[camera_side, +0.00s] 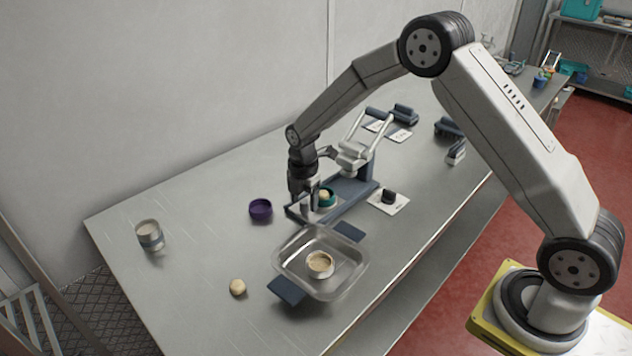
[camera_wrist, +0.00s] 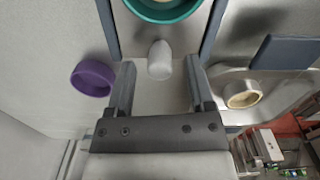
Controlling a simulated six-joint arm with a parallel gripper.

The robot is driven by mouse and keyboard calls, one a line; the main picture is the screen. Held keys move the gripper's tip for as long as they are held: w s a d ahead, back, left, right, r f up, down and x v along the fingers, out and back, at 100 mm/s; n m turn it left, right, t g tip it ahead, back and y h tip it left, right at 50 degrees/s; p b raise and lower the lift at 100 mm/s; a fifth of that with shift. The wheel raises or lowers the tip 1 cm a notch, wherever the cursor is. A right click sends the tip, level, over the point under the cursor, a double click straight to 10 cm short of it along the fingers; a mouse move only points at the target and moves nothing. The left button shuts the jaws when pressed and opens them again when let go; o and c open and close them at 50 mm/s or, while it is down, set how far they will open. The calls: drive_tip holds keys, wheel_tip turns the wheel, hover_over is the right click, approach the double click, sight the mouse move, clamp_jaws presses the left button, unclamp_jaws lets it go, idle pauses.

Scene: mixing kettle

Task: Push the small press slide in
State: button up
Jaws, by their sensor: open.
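The small press has a dark blue base (camera_side: 352,192) and pale lever arms (camera_side: 352,152), in the side view. A teal ring-shaped cup (camera_side: 327,199) with pale filling sits at its near end, and it also shows at the top of the wrist view (camera_wrist: 163,12). A whitish rounded knob (camera_wrist: 160,60) stands at the slide's near end. My gripper (camera_wrist: 157,76) is open, with its fingers on either side and just short of the knob, holding nothing. In the side view my gripper (camera_side: 311,200) is low at the press's near end, partly hiding knob and slide.
A purple cup (camera_side: 260,210) stands left of the press. A tan puck (camera_side: 237,287) and a jar (camera_side: 150,235) are farther left. The table's left part is mostly clear.

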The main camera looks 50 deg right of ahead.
drive_tip(key=shift+f, duration=0.8)
clamp_jaws()
idle(1.0)
